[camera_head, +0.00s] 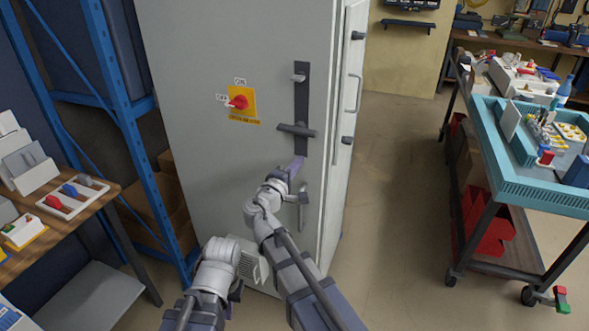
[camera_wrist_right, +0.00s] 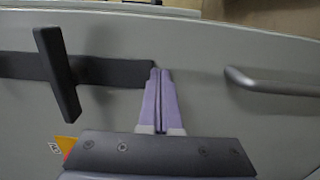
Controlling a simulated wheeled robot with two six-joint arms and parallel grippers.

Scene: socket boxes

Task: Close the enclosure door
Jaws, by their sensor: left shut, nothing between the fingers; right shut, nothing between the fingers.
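The enclosure (camera_head: 200,60) is a tall light-grey cabinet in the middle of the head view. Its front panel carries a black latch plate with a crossbar handle (camera_head: 297,130) and a grey bar handle (camera_head: 303,208) below it. My right gripper (camera_head: 297,163), purple, is shut and empty at the lower end of the black plate. In the right wrist view its fingertips (camera_wrist_right: 160,72) are close to the plate, between the black crossbar (camera_wrist_right: 57,72) and the grey handle (camera_wrist_right: 270,85); contact is unclear. My left arm is low at the front; its fingers are hidden. Whether the door stands ajar is unclear.
A red rotary switch on a yellow plate (camera_head: 241,103) is left of the latch. A wooden bench (camera_head: 75,235) and blue rack (camera_head: 130,140) stand at left. A wheeled cart with a teal tray (camera_head: 500,170) stands at right. Open floor (camera_head: 390,180) lies between cabinet and cart.

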